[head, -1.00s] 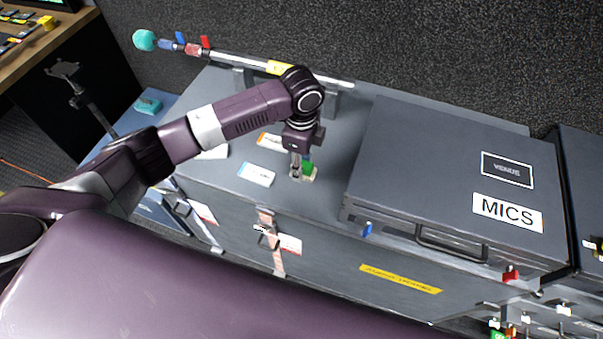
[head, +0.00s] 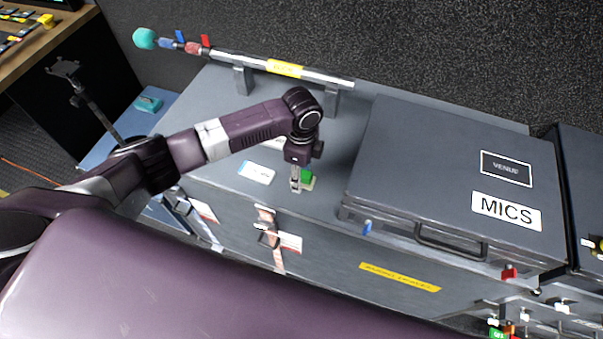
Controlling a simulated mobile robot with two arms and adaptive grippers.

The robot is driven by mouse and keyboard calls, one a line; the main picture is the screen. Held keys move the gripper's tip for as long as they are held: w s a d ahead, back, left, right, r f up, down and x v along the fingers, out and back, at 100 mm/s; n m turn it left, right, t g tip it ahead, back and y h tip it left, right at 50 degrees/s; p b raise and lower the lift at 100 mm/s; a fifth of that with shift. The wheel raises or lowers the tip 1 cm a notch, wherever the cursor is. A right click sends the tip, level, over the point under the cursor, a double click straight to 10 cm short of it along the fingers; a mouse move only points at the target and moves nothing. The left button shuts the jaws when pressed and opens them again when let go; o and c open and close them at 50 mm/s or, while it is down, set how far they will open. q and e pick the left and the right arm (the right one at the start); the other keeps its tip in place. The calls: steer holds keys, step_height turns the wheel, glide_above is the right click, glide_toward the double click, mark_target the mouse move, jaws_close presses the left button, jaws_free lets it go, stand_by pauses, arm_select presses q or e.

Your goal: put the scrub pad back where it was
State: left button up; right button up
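The scrub pad (head: 308,177) is a small block with a green upper part and a pale tan lower edge. It is at the front of the grey case top, left of the MICS case. My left gripper (head: 296,184) points down at it, with a metal finger against its left side. The gripper appears shut on the pad; the far finger is hidden. I cannot tell whether the pad touches the surface below. My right gripper is not in view.
The closed MICS case (head: 440,175) stands just right of the pad. A pole on brackets (head: 250,62) runs along the back. A white card (head: 256,173) lies left of the gripper. A teal item (head: 149,104) sits on a blue surface at left.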

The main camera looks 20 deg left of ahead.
arm_select(q)
step_height(320, 180, up, 12)
steer(key=b, duration=0.1)
steer(key=shift+r, duration=0.2)
stand_by(0.4)
